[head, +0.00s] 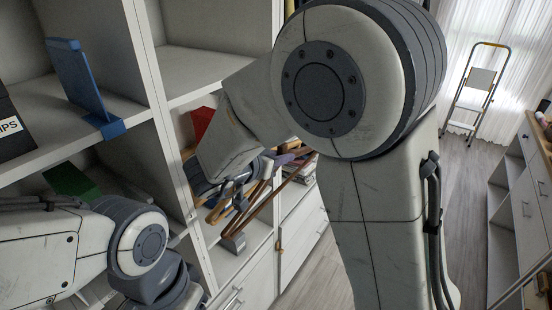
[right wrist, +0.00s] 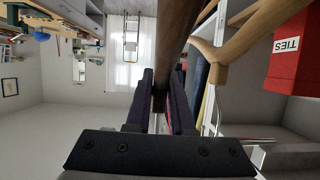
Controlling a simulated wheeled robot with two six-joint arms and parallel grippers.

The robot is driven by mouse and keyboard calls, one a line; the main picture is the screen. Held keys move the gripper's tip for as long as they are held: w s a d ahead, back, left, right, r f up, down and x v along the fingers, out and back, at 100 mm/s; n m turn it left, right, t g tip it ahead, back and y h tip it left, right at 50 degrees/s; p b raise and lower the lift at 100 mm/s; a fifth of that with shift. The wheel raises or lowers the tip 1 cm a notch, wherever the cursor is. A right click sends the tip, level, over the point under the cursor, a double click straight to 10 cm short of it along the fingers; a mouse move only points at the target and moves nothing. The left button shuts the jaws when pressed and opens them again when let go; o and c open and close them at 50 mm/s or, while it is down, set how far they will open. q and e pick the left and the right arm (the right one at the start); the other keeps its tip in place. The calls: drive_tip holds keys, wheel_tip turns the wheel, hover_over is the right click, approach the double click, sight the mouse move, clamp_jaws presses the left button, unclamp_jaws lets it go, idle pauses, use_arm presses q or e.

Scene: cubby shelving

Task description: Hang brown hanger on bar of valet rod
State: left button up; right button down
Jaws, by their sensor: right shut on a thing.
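My right gripper (right wrist: 163,98) is shut on a dark brown wooden piece, which I take to be the brown hanger (right wrist: 174,40); it runs up between the fingers in the right wrist view. In the head view, my right gripper (head: 240,188) is partly hidden by my own arm, in front of a cubby with brown wooden bars (head: 264,207). A lighter tan wooden hanger (right wrist: 231,48) is beside the held one. A shiny metal rod (right wrist: 286,147) at the lower right may be the valet rod; its bar is not clear. My left gripper is out of view; only its arm shows.
A red box marked TIES (right wrist: 290,50) is close on the right in the right wrist view. White cubby shelving (head: 158,100) has upright dividers near both arms. A blue bookend-like object (head: 78,80) stands on a left shelf. Open floor (head: 320,275) lies to the right.

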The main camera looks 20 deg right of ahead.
drive_tip(key=shift+w+d, duration=0.7)
drive_tip(key=shift+d, duration=0.2)
drive_tip(key=shift+w+d+f, duration=0.15)
drive_tip(key=shift+d, duration=0.05)
drive_tip(key=shift+a+f+b, duration=0.1)
drive_tip(key=shift+f+b, duration=0.55)
drive_tip(key=shift+f, duration=0.6)
drive_tip(key=c, duration=0.7)
unclamp_jaws()
